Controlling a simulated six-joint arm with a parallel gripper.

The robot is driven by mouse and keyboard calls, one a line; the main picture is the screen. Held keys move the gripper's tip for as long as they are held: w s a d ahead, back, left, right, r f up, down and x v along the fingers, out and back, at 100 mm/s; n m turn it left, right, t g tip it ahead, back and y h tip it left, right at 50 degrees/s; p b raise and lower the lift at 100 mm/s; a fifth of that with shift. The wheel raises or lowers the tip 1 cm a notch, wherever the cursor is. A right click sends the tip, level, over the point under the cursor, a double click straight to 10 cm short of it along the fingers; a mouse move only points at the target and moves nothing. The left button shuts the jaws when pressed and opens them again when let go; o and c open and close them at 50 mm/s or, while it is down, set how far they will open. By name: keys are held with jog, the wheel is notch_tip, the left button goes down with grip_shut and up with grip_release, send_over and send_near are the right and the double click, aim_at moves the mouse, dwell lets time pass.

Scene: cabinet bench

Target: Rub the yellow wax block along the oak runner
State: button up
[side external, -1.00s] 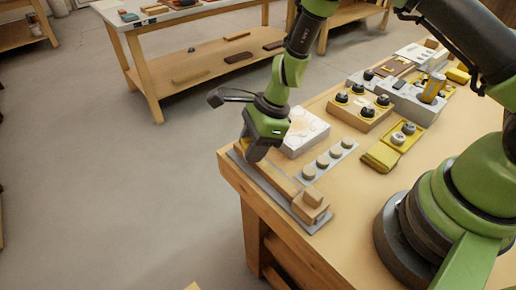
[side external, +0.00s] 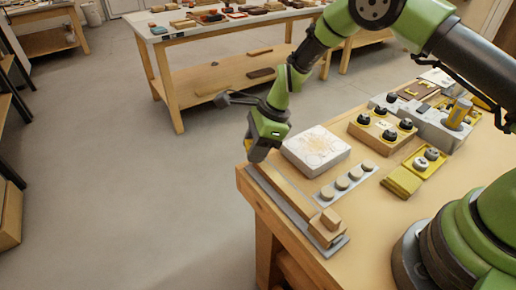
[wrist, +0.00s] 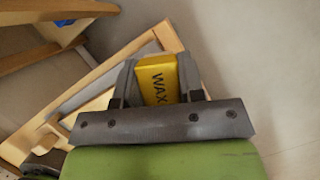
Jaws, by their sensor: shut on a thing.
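The yellow wax block (wrist: 158,80), marked WAX, is held between the two fingers of my gripper (wrist: 157,82) in the wrist view. In the side external view, my gripper (side external: 258,152) points down at the far end of the oak runner (side external: 288,195). The runner is a long light wood strip on a grey plate (side external: 335,245) along the bench's left edge, with a small wood block at its near end. The wax is mostly hidden there by the gripper, and I cannot tell whether it touches the runner.
A white block (side external: 316,148) and a grey strip with several round pads (side external: 348,181) lie right of the runner. A wood box with black knobs (side external: 383,131) and a yellow block (side external: 401,182) stand further right. The bench edge drops to open floor at left.

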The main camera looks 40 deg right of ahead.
jog(key=shift+d+f, duration=0.1)
jog(key=shift+r, duration=3.05)
jog(key=shift+r, duration=1.5)
jog(key=shift+f, duration=0.15)
jog(key=shift+f, duration=3.3)
jog(key=shift+f, duration=1)
jog(key=shift+s, duration=0.1)
